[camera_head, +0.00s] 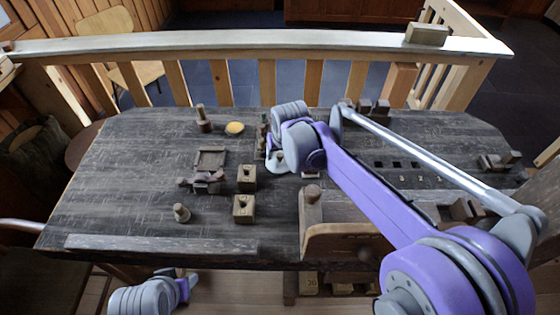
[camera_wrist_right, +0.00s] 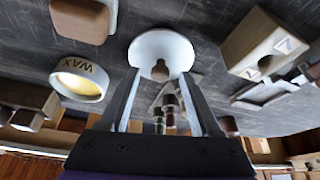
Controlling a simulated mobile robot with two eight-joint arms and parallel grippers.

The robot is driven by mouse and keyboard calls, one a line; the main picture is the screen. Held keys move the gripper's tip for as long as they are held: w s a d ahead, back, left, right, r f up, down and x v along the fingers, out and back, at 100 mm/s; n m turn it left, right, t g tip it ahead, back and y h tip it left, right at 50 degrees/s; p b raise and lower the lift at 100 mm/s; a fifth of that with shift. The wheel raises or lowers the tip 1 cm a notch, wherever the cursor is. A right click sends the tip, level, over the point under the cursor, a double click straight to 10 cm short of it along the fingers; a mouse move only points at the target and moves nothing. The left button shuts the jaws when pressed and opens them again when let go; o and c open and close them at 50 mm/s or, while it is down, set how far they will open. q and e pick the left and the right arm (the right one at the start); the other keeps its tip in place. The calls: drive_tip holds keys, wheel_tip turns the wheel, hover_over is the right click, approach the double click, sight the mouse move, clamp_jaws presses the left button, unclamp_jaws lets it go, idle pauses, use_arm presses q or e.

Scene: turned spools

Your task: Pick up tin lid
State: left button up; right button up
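The tin lid is a pale round disc with a brown knob, and it shows in the right wrist view (camera_wrist_right: 161,45). In the head view a pale edge of it (camera_head: 277,168) shows below my right wrist. My right gripper (camera_wrist_right: 160,73) is open, with its two fingers apart on either side of the knob. I cannot tell whether either finger touches the lid. The wrist hides most of this gripper in the head view. My left arm's end (camera_head: 180,286) is low at the left, off the table's front edge; its fingers are not clear.
A round tin marked WAX (camera_wrist_right: 80,80) stands left of the lid in the wrist view, near a wooden block (camera_wrist_right: 84,18). A numbered block (camera_wrist_right: 262,45) is at the right. A yellow disc (camera_head: 234,128), a small tray (camera_head: 211,158) and two holed blocks (camera_head: 243,208) stand on the table.

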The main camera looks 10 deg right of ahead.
clamp_jaws()
